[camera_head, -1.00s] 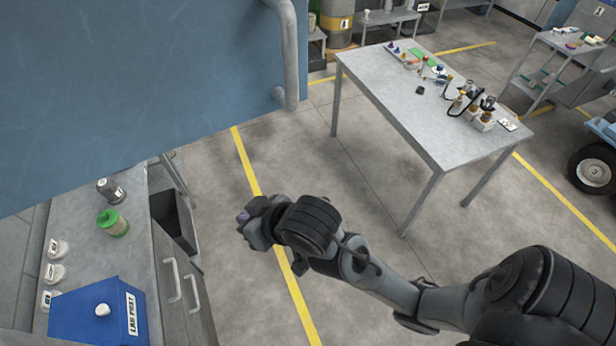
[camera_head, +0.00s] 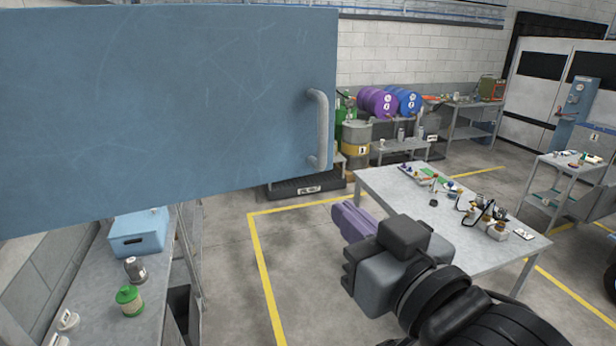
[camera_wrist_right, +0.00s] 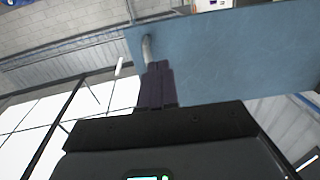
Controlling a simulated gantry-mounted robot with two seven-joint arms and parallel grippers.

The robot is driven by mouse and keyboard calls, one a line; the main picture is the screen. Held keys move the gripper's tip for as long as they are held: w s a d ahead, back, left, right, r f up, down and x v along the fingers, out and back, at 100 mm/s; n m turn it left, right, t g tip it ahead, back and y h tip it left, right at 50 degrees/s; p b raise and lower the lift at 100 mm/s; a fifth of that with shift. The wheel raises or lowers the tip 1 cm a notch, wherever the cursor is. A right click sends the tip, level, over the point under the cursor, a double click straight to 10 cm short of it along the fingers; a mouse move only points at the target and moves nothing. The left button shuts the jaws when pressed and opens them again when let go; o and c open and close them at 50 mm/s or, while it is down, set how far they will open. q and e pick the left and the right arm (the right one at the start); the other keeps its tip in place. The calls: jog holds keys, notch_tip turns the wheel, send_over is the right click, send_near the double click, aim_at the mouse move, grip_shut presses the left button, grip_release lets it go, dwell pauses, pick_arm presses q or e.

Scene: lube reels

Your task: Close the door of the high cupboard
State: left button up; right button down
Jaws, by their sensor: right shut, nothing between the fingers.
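The blue cupboard door (camera_head: 170,110) stands open and fills the upper left of the head view. Its grey bar handle (camera_head: 319,130) is upright near the right edge. The cupboard body is hidden. My right gripper (camera_head: 345,220) is shut and empty, below and to the right of the handle, apart from it in the head view. In the right wrist view the shut purple fingers (camera_wrist_right: 157,84) point toward the door (camera_wrist_right: 225,55), and the handle (camera_wrist_right: 147,48) shows just beyond their tips. I cannot tell whether they touch. My left gripper is not in view.
A counter (camera_head: 165,270) below the door bears a blue box (camera_head: 138,236), a green-lidded jar (camera_head: 130,301) and a grey container (camera_head: 136,270). A metal table (camera_head: 390,190) with small items stands to the right. Open floor (camera_head: 310,260) lies between them.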

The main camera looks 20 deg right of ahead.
aim_at(296, 164)
jog(key=w+p, duration=0.1)
jog(key=w, duration=0.3)
jog(key=w+a+p, duration=0.1)
jog(key=w+p, duration=0.1)
jog(key=w, duration=0.2)
jog(key=w+p, duration=0.1)
jog(key=w, duration=0.3)
jog(key=shift+w+a+r+p, duration=0.2)
jog(key=shift+w+r+p, duration=0.05)
jog(key=shift+w+p, duration=0.05)
jog(key=shift+w, duration=0.45)
jog(key=shift+w+f, duration=0.1)
